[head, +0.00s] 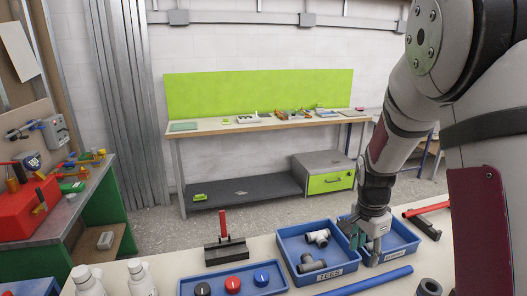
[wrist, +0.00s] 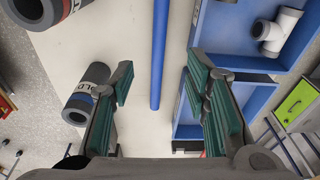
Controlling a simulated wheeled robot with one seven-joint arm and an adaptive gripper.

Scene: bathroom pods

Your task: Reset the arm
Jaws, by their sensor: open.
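My arm comes down from the upper right in the head view. My gripper (head: 364,238) points down over the right-hand blue tray (head: 401,250). In the wrist view its two green-padded fingers (wrist: 163,88) stand wide apart. Nothing is held between them. A blue pipe (wrist: 159,55) and the pale tabletop show below, in the gap between the fingers. I cannot tell from these views whether the fingertips touch the tray.
Dark grey pipe pieces (wrist: 90,95) lie on the tabletop. A button box (head: 233,286), white bottles (head: 141,277) and a red-handled tool (head: 224,240) stand left. A workbench (head: 235,126) stands behind.

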